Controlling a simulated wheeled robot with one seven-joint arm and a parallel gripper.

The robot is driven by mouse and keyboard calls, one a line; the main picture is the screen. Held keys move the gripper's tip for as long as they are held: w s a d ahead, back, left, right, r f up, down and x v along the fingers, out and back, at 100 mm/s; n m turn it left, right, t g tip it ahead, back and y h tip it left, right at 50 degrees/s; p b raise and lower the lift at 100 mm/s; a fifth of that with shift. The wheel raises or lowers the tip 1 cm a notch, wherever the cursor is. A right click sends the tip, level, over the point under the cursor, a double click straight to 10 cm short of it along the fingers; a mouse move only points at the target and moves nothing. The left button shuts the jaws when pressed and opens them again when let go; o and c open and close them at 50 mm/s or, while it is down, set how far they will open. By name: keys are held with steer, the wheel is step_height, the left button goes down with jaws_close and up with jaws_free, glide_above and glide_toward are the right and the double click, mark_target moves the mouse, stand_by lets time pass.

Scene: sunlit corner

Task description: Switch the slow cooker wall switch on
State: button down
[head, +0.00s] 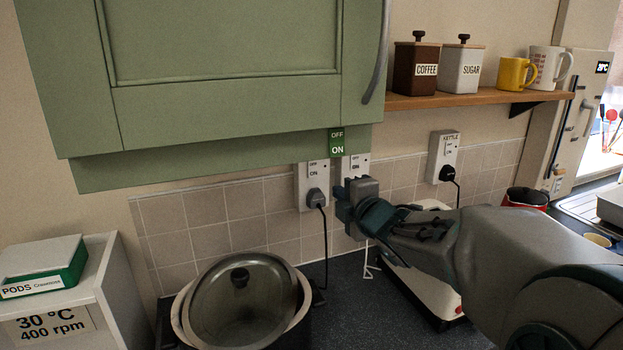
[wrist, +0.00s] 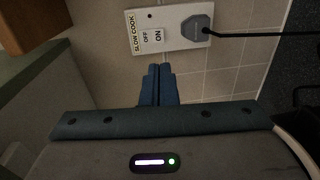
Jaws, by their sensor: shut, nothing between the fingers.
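The slow cooker wall switch shows in the wrist view as a white rocker (wrist: 152,36) marked OFF and ON, on a white plate (wrist: 185,40) labelled SLOW COOK. A grey plug (wrist: 195,28) sits in that plate, with a black cord. I cannot tell which way the rocker is tipped. My gripper (wrist: 158,70) is shut and empty, its fingertips just below the plate in the wrist picture; contact is not clear. In the head view my gripper (head: 345,202) is in front of the right one of two neighbouring wall plates (head: 357,163), hiding much of it.
Another plate (head: 311,182) with a plug is close left. The green cabinet (head: 230,110) overhangs the plates, with an OFF/ON sign (head: 337,142). The lidded pot (head: 240,300) stands below. The shelf (head: 470,99) and kettle plate (head: 443,157) are to the right.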

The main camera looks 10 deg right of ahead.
mark_target(314, 175)
steer(key=p+x, duration=0.3)
steer(key=x, duration=0.9)
steer(key=shift+w, duration=0.2)
steer(key=shift+w+a, duration=0.1)
steer(key=shift+w, duration=0.05)
steer(key=shift+f, duration=0.1)
steer(key=shift+w+a+f+b, duration=0.15)
steer(key=shift+f+b, duration=0.1)
steer(key=shift+b, duration=0.6)
steer(key=shift+d+r, duration=0.25)
steer(key=shift+s+a+f+b, duration=0.15)
steer(key=shift+s+b, duration=0.15)
steer(key=s+d+f+b, duration=0.1)
steer(key=s+d+b, duration=0.2)
steer(key=s, duration=1)
steer(key=shift+f+b, duration=0.25)
steer(key=shift+b, duration=0.45)
